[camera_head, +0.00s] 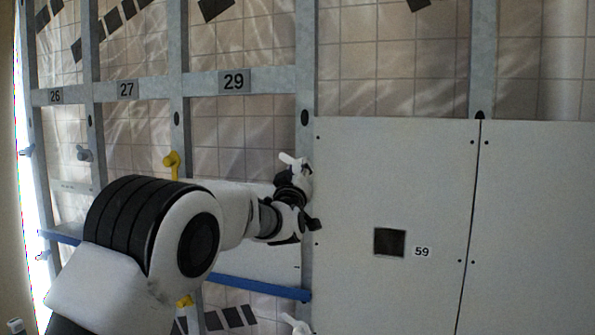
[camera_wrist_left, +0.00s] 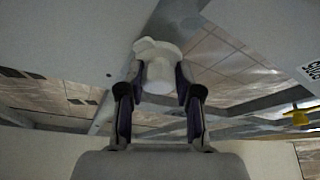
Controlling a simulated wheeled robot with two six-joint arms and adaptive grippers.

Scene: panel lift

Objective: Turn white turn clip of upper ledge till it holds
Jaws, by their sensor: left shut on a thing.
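The white turn clip (camera_head: 291,161) sits on the grey upright post at the left edge of panel 59 (camera_head: 350,190), near its upper part. My left gripper (camera_head: 293,181) reaches it from below and partly hides it. In the left wrist view the fingers of my left gripper (camera_wrist_left: 160,82) are shut on the white clip (camera_wrist_left: 158,62), one finger on each side of it. Whether the clip overlaps the panel edge, I cannot tell. A second white clip (camera_head: 296,322) shows lower on the same post. My right gripper is not in view.
Yellow clips (camera_head: 172,162) and a grey clip (camera_head: 84,154) sit on posts to the left. A blue ledge (camera_head: 258,288) runs below my left arm. Another panel (camera_head: 535,220) stands right of panel 59. Numbered rails (camera_head: 205,84) cross the open frame above.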

